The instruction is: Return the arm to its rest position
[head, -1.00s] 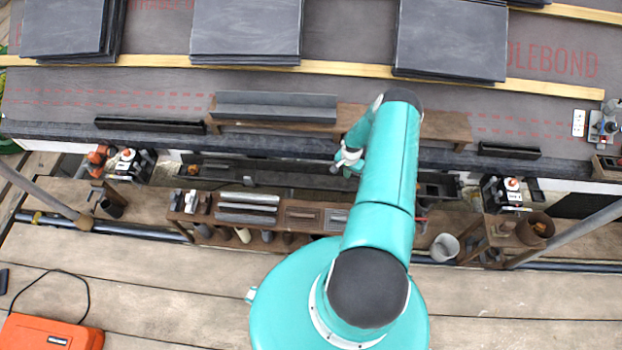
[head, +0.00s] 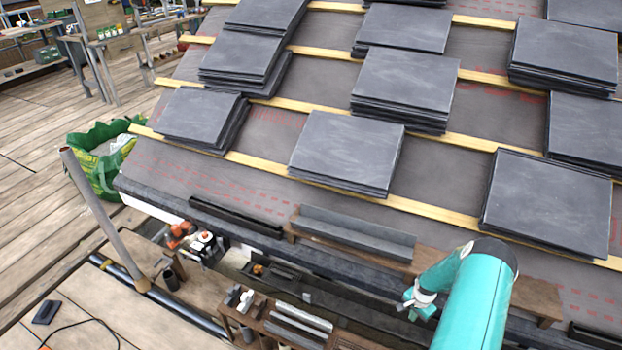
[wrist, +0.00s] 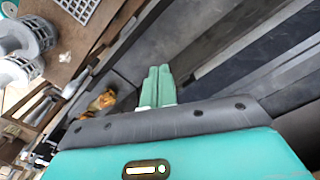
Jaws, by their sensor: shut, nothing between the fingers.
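My arm (head: 478,295) is teal with a dark elbow cap and reaches up at the lower right of the head view. My gripper (head: 415,303) shows at its end, small and partly hidden, low over the gap in front of the roof edge. In the wrist view, my gripper's two pale green fingers (wrist: 157,86) lie side by side, shut and empty. They point over a dark recess and touch nothing that I can make out.
Stacks of grey slates (head: 347,153) lie along wooden battens on the sloped roof. A plank with a grey angled piece (head: 355,232) runs along the eave near my arm. A tool shelf (head: 283,322) stands below. A grey pole (head: 100,215) rises at the left. Open deck lies far left.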

